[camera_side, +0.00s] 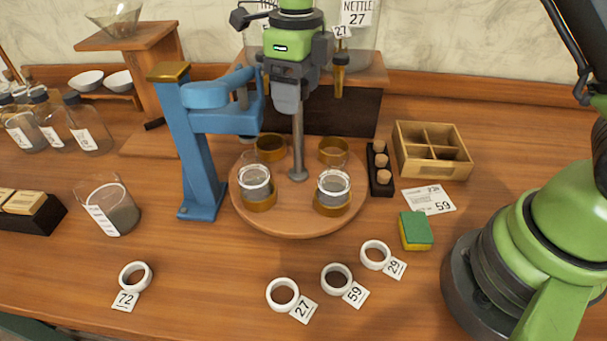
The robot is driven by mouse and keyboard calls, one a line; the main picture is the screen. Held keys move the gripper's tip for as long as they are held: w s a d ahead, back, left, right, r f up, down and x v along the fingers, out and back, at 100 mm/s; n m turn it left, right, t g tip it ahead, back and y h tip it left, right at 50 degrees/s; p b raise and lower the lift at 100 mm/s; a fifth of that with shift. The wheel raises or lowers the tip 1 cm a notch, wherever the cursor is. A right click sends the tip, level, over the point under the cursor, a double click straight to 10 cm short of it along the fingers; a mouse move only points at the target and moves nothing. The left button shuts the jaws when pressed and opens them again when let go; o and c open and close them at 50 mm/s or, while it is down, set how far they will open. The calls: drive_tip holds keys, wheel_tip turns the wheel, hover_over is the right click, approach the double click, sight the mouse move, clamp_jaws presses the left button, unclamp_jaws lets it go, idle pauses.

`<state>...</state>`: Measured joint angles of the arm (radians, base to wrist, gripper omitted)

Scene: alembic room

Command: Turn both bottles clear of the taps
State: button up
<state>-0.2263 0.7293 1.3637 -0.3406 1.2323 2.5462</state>
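A round wooden turntable (285,222) stands mid-table with a grey metal post (298,150) at its centre. Two clear bottles, the left one (255,180) and the right one (333,184), stand upright in brass rings at its front. Two more brass rings, left (270,146) and right (333,150), sit empty at its back. My gripper (290,108) points down at the post's top. Whether its fingers grip the post is unclear.
A blue stand (197,150) rises close left of the turntable, its arm beside my gripper. A corked vial rack (379,168), divided box (432,150) and sponge (416,230) lie right. Several white rings with number tags lie in front. A glass beaker (108,207) stands left.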

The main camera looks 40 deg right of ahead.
drive_tip(key=o, duration=0.6)
drive_tip(key=shift+c, duration=0.2)
drive_tip(key=shift+r, duration=0.1)
drive_tip(key=shift+r, duration=3.4)
drive_tip(key=shift+r, duration=0.1)
drive_tip(key=s+d+r+n+t+y, duration=0.1)
drive_tip(key=s+d+r+n+t, duration=0.25)
drive_tip(key=s+r+n, duration=0.7)
drive_tip(key=s+d+f+n+t+y, duration=0.1)
drive_tip(key=s+d+f+n+t, duration=0.1)
drive_tip(key=s+n, duration=1)
wheel_tip(320, 180, down, 3)
drive_tip(key=n+t, duration=0.1)
drive_tip(key=n, duration=0.3)
drive_tip(key=shift+d+r+t, duration=0.15)
drive_tip(key=shift+r+t, duration=0.05)
drive_tip(key=shift+t, duration=0.15)
